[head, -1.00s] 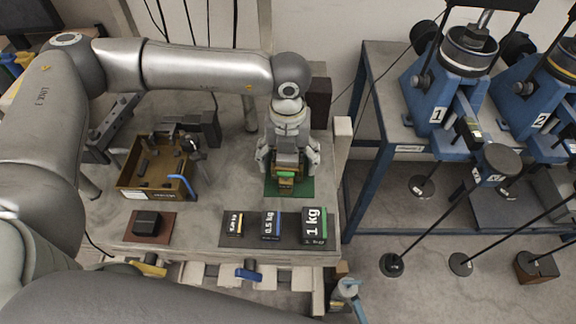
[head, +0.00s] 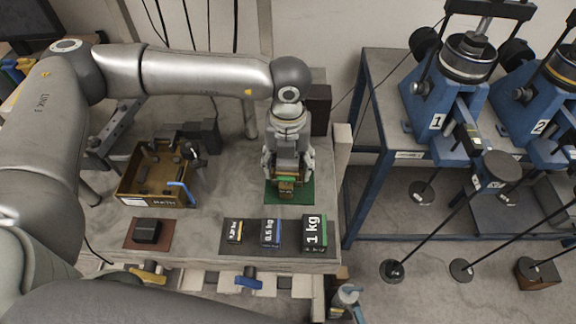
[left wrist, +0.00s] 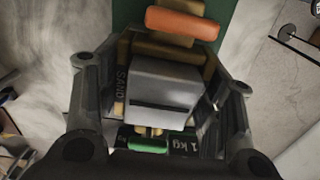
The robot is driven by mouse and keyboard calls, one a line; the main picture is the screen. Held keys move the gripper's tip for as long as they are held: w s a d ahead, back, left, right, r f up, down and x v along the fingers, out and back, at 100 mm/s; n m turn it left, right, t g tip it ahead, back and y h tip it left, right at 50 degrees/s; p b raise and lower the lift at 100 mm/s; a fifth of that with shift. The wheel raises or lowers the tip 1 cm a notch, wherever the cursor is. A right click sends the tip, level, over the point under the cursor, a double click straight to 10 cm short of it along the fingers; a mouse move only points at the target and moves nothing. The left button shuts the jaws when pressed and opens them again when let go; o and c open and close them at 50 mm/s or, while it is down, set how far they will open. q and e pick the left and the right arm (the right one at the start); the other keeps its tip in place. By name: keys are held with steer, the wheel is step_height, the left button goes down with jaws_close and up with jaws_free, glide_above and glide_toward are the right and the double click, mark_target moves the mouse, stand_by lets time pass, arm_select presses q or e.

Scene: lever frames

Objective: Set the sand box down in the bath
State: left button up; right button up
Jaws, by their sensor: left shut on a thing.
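The bath (head: 163,201) is an open brown tray with a blue handle on the bench's left, well apart from the gripper. My right gripper is out of view.
The green mat (head: 303,195) lies under the gripper. Several labelled weights, among them a 1 kg block (head: 315,232), stand on a dark mat in front. A black block (head: 147,230) sits on a brown mat in front of the bath. Blue lever machines (head: 435,110) stand to the right.

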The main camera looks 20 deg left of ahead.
arm_select(q)
steer(key=shift+r+p, duration=0.35)
steer(key=shift+r, duration=0.75)
steer(key=shift+r+p, duration=0.9)
steer(key=shift+r, duration=1.45)
steer(key=shift+a, duration=0.1)
